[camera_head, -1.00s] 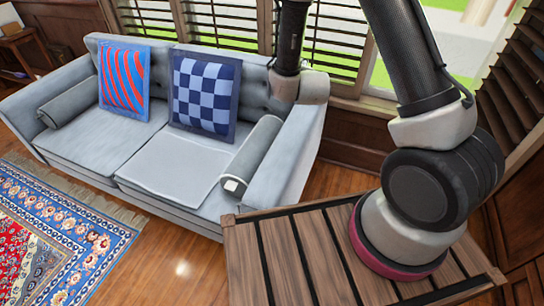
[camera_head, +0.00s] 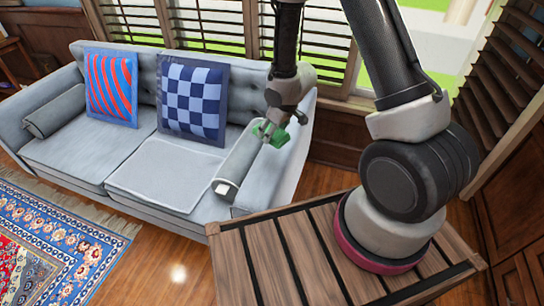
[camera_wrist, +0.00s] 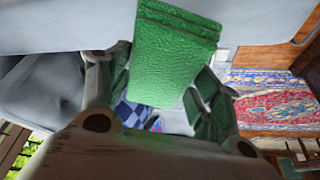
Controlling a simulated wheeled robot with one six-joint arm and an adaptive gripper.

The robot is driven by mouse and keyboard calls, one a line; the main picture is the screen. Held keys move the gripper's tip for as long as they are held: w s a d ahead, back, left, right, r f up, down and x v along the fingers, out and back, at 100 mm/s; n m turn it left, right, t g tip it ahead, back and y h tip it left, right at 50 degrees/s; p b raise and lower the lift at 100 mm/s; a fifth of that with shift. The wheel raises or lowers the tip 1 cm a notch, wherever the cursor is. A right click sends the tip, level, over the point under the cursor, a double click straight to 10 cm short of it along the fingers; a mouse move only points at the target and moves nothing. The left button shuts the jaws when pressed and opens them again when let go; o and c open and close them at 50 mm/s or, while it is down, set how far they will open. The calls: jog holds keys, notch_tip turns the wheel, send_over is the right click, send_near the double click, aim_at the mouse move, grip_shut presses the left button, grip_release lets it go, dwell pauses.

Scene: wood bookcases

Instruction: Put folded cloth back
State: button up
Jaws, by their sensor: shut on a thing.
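The folded cloth (camera_head: 279,138) is small and bright green, and it is at my gripper's end in the head view. My gripper (camera_head: 270,129) is shut on it, in front of the sofa's right armrest as seen from the head. In the wrist view the cloth (camera_wrist: 175,62) shows as a stacked, textured green block with layered folds along its top edge. It lies between the two fingers of my gripper (camera_wrist: 158,95). Whether the cloth touches the sofa cannot be told.
A grey sofa (camera_head: 75,150) with a striped cushion (camera_head: 110,88), a checkered cushion (camera_head: 193,98) and a grey bolster (camera_head: 238,160) stands at left and centre. A patterned rug (camera_head: 65,245) lies in front. Shuttered windows (camera_head: 215,25) are behind. Open wood floor (camera_head: 165,250) lies before the sofa.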

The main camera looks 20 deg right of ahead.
aim_at(270, 155)
notch_tip(270, 155, down, 10)
jog(key=shift+s+r, duration=0.1)
dwell(0.4)
jog(key=o, duration=1.2)
